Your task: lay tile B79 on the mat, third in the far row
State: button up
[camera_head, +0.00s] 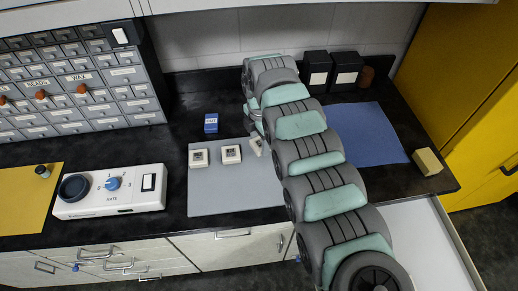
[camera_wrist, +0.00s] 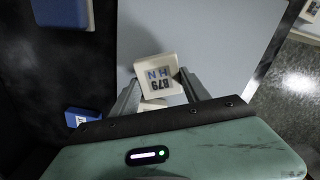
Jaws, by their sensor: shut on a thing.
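The white tile B79 (camera_wrist: 158,76) is between the two fingers of my gripper (camera_wrist: 160,82) in the wrist view, its lettering upside down there. In the head view a tilted white tile (camera_head: 256,147) shows beside my arm, at the right of the mat's far row. The pale grey mat (camera_head: 235,191) bears two white tiles, one at the left (camera_head: 198,157) and one in the middle (camera_head: 231,153) of that row. Another white piece (camera_wrist: 152,105) shows partly behind B79 in the wrist view. My arm hides most of the gripper in the head view. I cannot tell whether B79 touches the mat.
A small blue box (camera_head: 211,123) stands behind the mat. A white dial device (camera_head: 110,190) is at the left, and a blue mat (camera_head: 374,137) and a yellow block (camera_head: 428,162) are at the right. Two black boxes (camera_head: 317,69) (camera_head: 346,69) stand at the back. The mat's near part is clear.

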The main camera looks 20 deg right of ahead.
aim_at(260, 143)
jog(key=shift+d+f, duration=0.1)
jog(key=shift+f, duration=1.65)
jog(key=shift+f, duration=0.1)
jog(key=o, duration=1.5)
jog(key=shift+o, duration=0.2)
notch_tip(260, 143, up, 12)
jog(key=shift+r, duration=0.1)
